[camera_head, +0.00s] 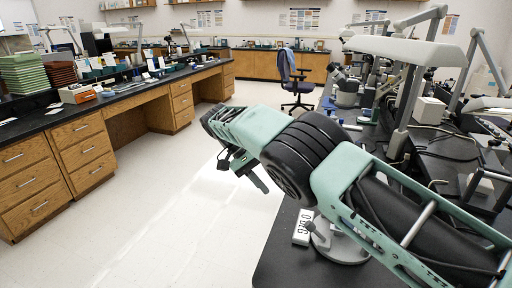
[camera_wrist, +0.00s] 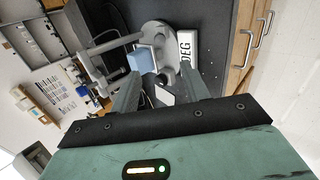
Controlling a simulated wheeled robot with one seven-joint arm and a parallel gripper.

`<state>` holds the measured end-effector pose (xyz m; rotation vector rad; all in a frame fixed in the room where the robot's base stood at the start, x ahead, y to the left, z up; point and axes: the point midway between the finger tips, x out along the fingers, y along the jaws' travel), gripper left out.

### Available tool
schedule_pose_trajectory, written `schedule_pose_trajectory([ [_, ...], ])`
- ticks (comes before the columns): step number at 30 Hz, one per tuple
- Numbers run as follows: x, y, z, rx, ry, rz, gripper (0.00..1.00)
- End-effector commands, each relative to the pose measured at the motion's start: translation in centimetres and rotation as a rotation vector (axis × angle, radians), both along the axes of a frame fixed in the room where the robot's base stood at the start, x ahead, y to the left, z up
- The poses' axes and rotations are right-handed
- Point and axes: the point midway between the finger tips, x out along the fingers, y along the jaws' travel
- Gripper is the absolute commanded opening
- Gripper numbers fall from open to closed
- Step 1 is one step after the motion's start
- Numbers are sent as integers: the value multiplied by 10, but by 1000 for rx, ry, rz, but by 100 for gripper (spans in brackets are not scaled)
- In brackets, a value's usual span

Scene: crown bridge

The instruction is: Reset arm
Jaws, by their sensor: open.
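My arm (camera_head: 330,165) reaches from the lower right across the dark right-hand bench in the head view. My gripper (camera_head: 256,182) hangs past the bench's left edge, above the pale floor. In the wrist view my gripper (camera_wrist: 160,92) has its two fingers apart, with nothing held between them. Beyond the fingers there are a grey stand with a round base (camera_wrist: 157,34), a pale blue block (camera_wrist: 141,60) and a white lettered block (camera_wrist: 187,50). In the head view my arm partly hides the stand (camera_head: 345,247); the lettered block (camera_head: 303,228) is beside it.
The right-hand bench (camera_head: 285,262) carries microscopes (camera_head: 348,88) and lamp arms. A blue office chair (camera_head: 296,80) stands behind. Wooden drawers (camera_head: 70,160) line the left, with green trays (camera_head: 25,73) above. The floor (camera_head: 165,195) between the benches is clear.

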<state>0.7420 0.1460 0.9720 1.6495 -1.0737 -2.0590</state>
Motion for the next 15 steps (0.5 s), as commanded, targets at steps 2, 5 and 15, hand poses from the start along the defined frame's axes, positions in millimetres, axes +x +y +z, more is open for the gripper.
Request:
schedule_pose_trajectory([
  [2, -2, -11, 14, 97, 29, 2, 46],
  [5, -13, -21, 27, 245, 71, 35, 46],
  [15, -111, -24, 68, 677, 128, 295, 46],
])
